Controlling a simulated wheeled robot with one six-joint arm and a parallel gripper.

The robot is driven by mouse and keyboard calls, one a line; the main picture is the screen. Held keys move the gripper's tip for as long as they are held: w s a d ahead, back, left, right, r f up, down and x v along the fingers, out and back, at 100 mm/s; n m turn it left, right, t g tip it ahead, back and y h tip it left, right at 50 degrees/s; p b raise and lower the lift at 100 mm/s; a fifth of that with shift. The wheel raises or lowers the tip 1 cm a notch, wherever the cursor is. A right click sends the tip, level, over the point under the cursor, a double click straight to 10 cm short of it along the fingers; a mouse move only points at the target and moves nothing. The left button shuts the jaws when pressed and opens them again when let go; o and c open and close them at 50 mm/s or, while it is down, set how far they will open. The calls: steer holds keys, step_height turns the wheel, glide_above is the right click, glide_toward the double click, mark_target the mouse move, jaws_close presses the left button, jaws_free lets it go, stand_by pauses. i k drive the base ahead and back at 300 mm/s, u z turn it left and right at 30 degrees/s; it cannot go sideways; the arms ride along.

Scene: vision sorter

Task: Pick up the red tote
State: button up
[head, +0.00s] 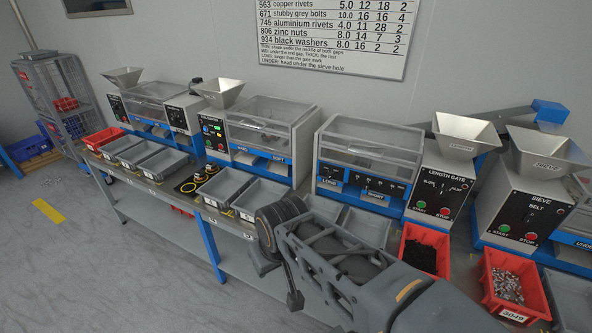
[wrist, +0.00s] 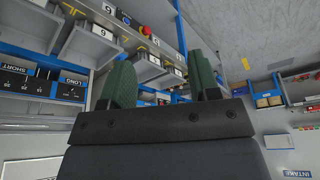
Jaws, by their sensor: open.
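Several red totes show in the head view. One red tote (head: 512,290), labelled 3049 and filled with silver metal pieces, sits at the front right below the sieve. Another red tote (head: 425,251) with dark contents sits left of it, below the length gate. A third red tote (head: 103,138) is at the bench's left end. Which one is meant cannot be told. My gripper (wrist: 163,80) is open in the wrist view, its two green-padded fingers wide apart with nothing between them. My arm stretches over the bench front in the head view, apart from the totes.
Grey trays (head: 160,163) line the bench front. The length gate machine (head: 447,180) and the sieve machine (head: 525,205) stand behind the right totes. A wire cage (head: 55,90) with bins stands far left. The grey floor (head: 110,270) before the bench is clear.

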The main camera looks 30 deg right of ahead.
mark_target(427, 250)
steer(key=z, duration=2.25)
